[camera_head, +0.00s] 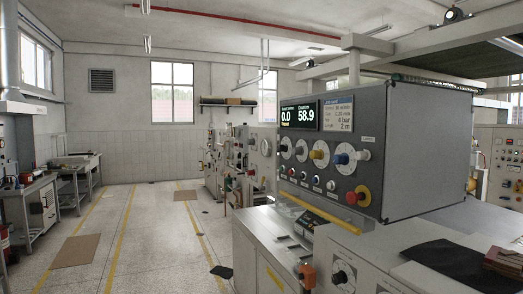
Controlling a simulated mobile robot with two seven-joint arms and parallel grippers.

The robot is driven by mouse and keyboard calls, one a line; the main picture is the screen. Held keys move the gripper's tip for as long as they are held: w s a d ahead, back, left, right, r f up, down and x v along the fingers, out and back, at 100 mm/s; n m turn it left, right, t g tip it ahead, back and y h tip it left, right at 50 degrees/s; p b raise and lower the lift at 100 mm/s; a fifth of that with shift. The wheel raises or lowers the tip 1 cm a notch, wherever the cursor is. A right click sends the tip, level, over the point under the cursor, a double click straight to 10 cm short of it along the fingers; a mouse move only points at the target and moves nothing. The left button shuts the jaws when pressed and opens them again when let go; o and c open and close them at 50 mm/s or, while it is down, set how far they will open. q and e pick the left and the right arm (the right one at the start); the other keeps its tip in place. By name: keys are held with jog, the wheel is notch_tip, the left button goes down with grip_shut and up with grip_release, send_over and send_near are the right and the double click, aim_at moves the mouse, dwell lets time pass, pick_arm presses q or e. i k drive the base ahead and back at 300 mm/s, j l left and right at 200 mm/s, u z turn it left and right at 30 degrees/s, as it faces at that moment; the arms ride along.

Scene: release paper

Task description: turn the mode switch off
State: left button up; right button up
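A grey control box (418,150) stands at the right of the head view, its front panel facing left. Small buttons or switches (316,180) sit in a row below. A red mushroom button (352,198) on a yellow ring is at the lower right. The labels are too small to read, so I cannot tell which control is the mode switch or its position. Neither of my grippers is in view.
A lit display (299,115) reads 0.0 and 58.9. Below the box is a pale machine body (262,243) with another dial (342,273) and an orange part (307,274). A black sheet (445,262) lies at the right. The floor (150,235) at left is largely open; benches line the left wall.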

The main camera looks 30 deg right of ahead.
aim_at(300, 150)
jog(key=i+z, duration=0.25)
jog(key=i, duration=0.55)
jog(key=i+j+z, duration=0.3)
jog(key=i, duration=0.5)
jog(key=l, duration=0.1)
